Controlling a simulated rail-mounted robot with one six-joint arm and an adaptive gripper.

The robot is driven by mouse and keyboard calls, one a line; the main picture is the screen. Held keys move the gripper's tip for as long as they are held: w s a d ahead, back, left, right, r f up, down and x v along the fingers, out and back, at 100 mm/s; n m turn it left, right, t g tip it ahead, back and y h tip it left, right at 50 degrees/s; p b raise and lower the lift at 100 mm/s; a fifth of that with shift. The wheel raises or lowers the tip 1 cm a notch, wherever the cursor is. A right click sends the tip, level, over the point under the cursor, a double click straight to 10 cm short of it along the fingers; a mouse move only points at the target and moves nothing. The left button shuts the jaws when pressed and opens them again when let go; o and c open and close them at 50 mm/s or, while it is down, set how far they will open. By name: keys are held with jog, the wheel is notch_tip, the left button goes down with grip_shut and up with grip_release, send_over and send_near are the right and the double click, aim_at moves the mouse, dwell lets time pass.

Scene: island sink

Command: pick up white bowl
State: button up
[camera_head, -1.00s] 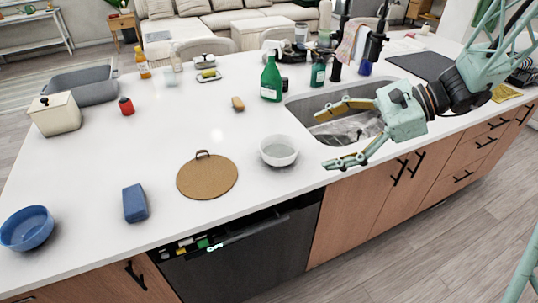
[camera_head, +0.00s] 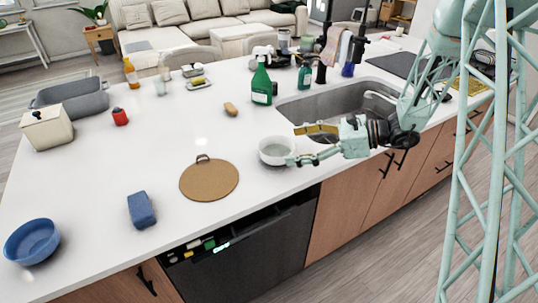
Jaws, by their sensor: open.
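The white bowl (camera_head: 275,150) sits upright on the white countertop, between the round brown board and the sink. My gripper (camera_head: 297,146) comes in from the right with its fingers spread and pointing left. The lower, nearer fingertip overlaps the bowl's right rim in this view. The other finger, yellowish on its inner side, lies behind and above, over the sink's front left edge. I cannot tell whether the near finger touches the bowl. Nothing is between the fingers that I can make out.
The round board (camera_head: 209,180) lies left of the bowl, with a blue sponge (camera_head: 141,209) and a blue bowl (camera_head: 32,241) further left. The sink (camera_head: 335,104) lies behind my gripper. A green bottle (camera_head: 261,84) stands behind the white bowl. The counter's front edge is close.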

aim_at(264, 149)
jog(key=shift+w+a+f, duration=0.1)
jog(key=shift+w+f, duration=0.1)
jog(key=shift+f, duration=0.15)
jog(key=shift+b+x, duration=0.65)
jog(key=shift+x, duration=3.65)
jog(key=shift+a, duration=0.1)
jog(key=shift+b+x, duration=0.65)
jog(key=shift+x, duration=1.85)
jog(key=shift+w, duration=0.1)
jog(key=shift+c, duration=0.2)
jog(key=c, duration=1.2)
jog(key=shift+c, duration=0.7)
